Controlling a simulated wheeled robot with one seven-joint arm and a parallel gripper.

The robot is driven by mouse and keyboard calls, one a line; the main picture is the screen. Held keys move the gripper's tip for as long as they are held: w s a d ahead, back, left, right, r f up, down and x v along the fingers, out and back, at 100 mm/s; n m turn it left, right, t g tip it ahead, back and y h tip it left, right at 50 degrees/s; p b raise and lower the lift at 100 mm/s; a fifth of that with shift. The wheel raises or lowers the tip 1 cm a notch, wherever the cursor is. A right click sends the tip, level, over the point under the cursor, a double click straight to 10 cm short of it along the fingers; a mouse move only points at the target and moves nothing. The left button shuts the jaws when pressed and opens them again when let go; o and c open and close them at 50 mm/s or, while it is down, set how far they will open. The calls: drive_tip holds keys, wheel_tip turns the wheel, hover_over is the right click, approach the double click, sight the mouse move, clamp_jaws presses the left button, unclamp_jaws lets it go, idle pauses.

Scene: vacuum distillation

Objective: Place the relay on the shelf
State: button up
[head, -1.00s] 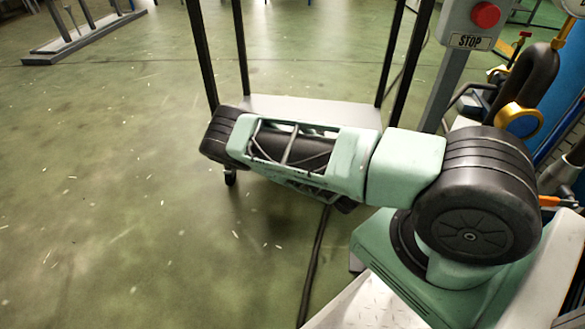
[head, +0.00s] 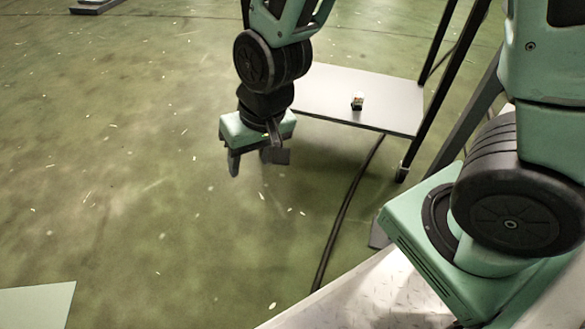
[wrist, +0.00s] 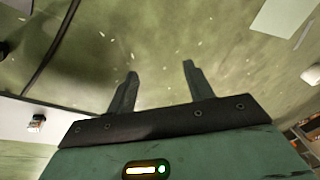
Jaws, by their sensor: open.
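A small dark block with a light top, which looks like the relay (head: 357,101), sits on the flat grey shelf (head: 318,92) of a black-posted stand. In the wrist view the relay (wrist: 36,123) and part of the shelf (wrist: 14,116) show at the lower left. My gripper (head: 254,164) is open, pointing down over the floor to the left of the shelf, clear of the relay. In the wrist view my gripper (wrist: 160,72) has its two fingers apart, with only floor between them.
A black cable (head: 341,218) runs over the green floor (head: 150,190) from below the shelf. The stand's black post (head: 425,115) rises at the shelf's right. A pale sheet or panel (head: 35,305) shows at the lower left. The floor left of my gripper is clear.

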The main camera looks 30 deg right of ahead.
drive_tip(key=s+d+r+n+g+h, duration=0.1)
drive_tip(key=s+r+n, duration=0.5)
drive_tip(key=s, duration=0.6)
wheel_tip(320, 180, up, 3)
drive_tip(key=shift+s+d+f+n+g+h, duration=0.1)
drive_tip(key=shift+s+d+n+g+h, duration=0.05)
drive_tip(key=shift+s+n+g+h, duration=0.2)
drive_tip(key=shift+w, duration=0.1)
wheel_tip(320, 180, up, 47)
drive_tip(key=p, duration=4.7)
